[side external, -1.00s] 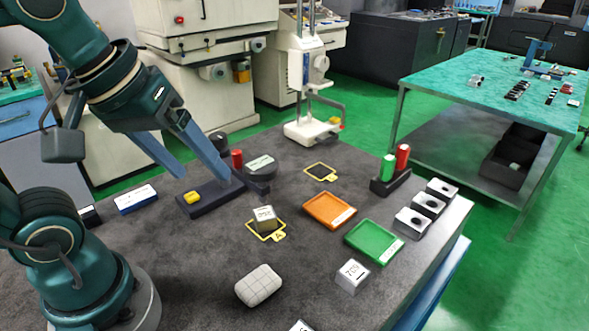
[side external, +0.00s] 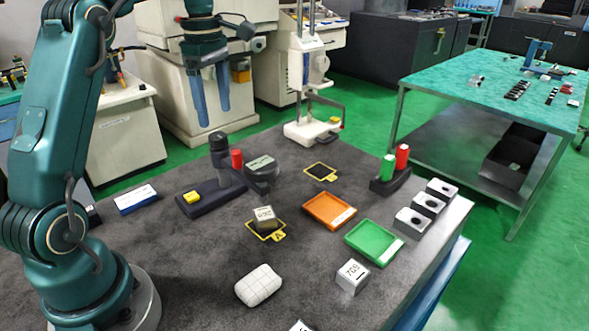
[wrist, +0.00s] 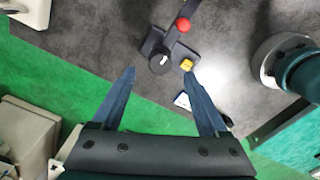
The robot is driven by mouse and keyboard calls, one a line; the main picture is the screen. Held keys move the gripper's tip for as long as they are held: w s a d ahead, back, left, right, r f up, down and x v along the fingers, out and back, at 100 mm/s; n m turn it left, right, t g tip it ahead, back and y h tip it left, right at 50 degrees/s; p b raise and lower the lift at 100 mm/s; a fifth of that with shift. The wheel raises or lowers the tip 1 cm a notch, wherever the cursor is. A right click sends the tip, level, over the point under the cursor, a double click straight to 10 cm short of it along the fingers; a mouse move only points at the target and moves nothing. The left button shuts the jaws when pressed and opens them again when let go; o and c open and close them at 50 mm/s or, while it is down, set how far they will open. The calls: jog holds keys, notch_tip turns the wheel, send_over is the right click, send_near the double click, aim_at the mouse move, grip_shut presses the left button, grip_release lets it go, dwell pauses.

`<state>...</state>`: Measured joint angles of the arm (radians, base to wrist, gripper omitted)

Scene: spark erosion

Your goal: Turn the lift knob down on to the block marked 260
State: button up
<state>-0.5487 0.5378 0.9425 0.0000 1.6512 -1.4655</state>
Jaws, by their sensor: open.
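The dark lift knob (side external: 217,141) tops a grey post on a black base (side external: 213,199), which also carries a yellow button (side external: 192,197) and a red knob (side external: 237,159). In the wrist view the lift knob (wrist: 163,60) shows from above with a white mark. My gripper (side external: 211,105) is open and empty, fingers pointing down, above and behind the knob in the side view; the knob is between and beyond the fingertips in the wrist view. A grey block (side external: 264,215) with a hard-to-read number sits in a yellow outline. Another marked block (side external: 352,275) stands at the front right.
An orange tray (side external: 329,211), a green tray (side external: 374,242) and several holed blocks (side external: 412,222) are on the right. Green and red cylinders (side external: 388,166) stand in a black holder. A white pad (side external: 259,285) lies in front. A labelled round disc (side external: 260,165) adjoins the knob's base.

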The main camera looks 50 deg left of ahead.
aim_at(217, 135)
jog(key=shift+s+a+f, duration=0.15)
jog(key=shift+a+f, duration=0.05)
jog(key=shift+f, duration=2.55)
grip_shut()
